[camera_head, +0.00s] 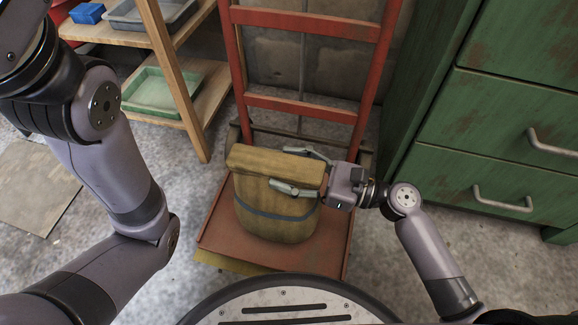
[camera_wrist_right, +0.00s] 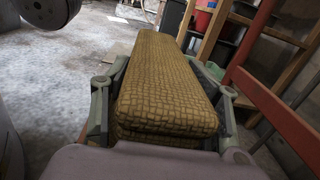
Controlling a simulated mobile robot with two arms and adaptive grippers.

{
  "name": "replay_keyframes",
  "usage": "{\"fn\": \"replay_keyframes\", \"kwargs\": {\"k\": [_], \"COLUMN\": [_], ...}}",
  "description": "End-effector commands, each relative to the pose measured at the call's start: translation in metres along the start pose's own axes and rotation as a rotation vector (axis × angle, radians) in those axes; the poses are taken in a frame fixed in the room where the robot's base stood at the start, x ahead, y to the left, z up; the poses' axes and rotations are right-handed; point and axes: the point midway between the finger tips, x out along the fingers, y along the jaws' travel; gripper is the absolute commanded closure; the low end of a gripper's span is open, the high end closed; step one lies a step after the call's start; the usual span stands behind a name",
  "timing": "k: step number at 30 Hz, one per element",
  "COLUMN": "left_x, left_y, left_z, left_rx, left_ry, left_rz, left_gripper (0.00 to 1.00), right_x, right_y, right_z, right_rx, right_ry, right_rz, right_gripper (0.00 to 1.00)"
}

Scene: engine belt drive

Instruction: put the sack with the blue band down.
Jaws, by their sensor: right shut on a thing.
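The tan sack with the blue band (camera_head: 275,205) stands upright at the red hand truck, over its toe plate (camera_head: 220,233). Its folded top also fills the middle of the right wrist view (camera_wrist_right: 165,85). My right gripper (camera_head: 308,172) comes from the right, with one finger on each side of the folded top, and is shut on it. Whether the sack's bottom touches the plate is hard to tell. My left arm is at the left of the head view; its gripper is out of sight.
The red hand truck frame (camera_head: 306,104) rises behind the sack. A wooden shelf (camera_head: 185,88) with a green tray (camera_head: 163,92) stands at the left. A green drawer cabinet (camera_head: 490,150) is at the right. A flat tan sheet (camera_head: 35,187) lies on the floor at the left.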

Motion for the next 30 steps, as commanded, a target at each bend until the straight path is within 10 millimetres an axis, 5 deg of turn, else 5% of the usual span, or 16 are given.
{"fn": "replay_keyframes", "kwargs": {"k": [9, 22, 23, 30], "left_x": [-0.027, -0.027, -0.028, -0.028], "left_y": [0.006, 0.006, 0.006, 0.006], "left_z": [-0.010, -0.010, -0.010, -0.009], "left_rx": [0.000, 0.000, 0.000, 0.000], "left_ry": [0.001, 0.000, 0.000, 0.000], "left_rz": [0.001, 0.001, 0.001, 0.001], "left_gripper": [0.63, 0.63, 0.63, 0.63], "right_x": [-0.001, -0.001, -0.002, -0.002], "right_y": [0.001, 0.001, 0.002, 0.002], "right_z": [-0.032, -0.034, -0.041, -0.041], "right_rx": [-0.002, -0.002, 0.001, 0.001], "right_ry": [-0.013, -0.013, 0.002, 0.002], "right_rz": [-0.001, 0.000, 0.000, 0.000], "right_gripper": [1.00, 1.00, 0.45, 0.29]}}
